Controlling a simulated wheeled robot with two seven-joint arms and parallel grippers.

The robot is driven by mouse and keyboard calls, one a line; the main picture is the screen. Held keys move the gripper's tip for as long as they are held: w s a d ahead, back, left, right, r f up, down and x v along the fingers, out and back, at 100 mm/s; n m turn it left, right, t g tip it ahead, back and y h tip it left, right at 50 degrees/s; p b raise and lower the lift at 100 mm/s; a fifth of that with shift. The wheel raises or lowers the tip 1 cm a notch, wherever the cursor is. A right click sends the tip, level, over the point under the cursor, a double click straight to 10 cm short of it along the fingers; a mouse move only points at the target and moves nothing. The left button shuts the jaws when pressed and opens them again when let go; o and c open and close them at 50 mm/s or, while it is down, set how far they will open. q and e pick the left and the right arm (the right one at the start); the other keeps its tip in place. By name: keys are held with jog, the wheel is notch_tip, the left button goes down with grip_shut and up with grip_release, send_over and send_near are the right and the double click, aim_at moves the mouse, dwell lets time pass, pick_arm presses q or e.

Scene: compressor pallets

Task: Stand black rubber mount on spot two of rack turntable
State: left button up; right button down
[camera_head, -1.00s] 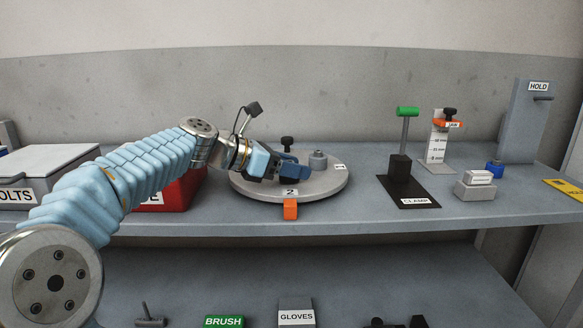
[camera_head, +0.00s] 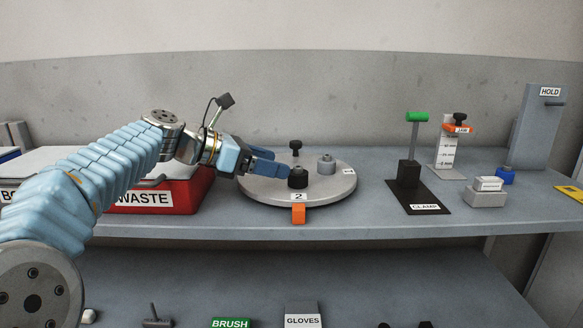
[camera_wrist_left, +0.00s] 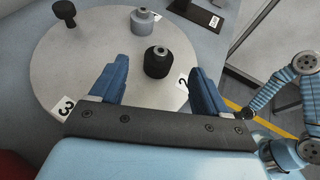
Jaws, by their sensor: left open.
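The black rubber mount (camera_head: 298,178) stands upright on the round grey turntable (camera_head: 330,193), just behind the "2" label (camera_head: 298,196). In the left wrist view the mount (camera_wrist_left: 157,63) stands beside the "2" label (camera_wrist_left: 183,82), ahead of and between the finger lines. My left gripper (camera_head: 278,172) is open and empty, with its blue fingers low over the turntable, to the left of the mount. It also shows in the left wrist view (camera_wrist_left: 158,85), with the fingers spread apart and clear of the mount. My right gripper is not seen in the head view.
A grey mount (camera_head: 326,164) stands near label 1, and a black knob (camera_head: 295,147) stands at the turntable's back. An orange tab (camera_head: 298,215) sits at the front. A red waste bin (camera_head: 190,192) is to the left, and the clamp stand (camera_head: 409,173) to the right.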

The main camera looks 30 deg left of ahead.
pick_arm(q)
jog(key=v, duration=0.4)
jog(key=shift+s+a, duration=0.1)
jog(key=shift+s, duration=0.05)
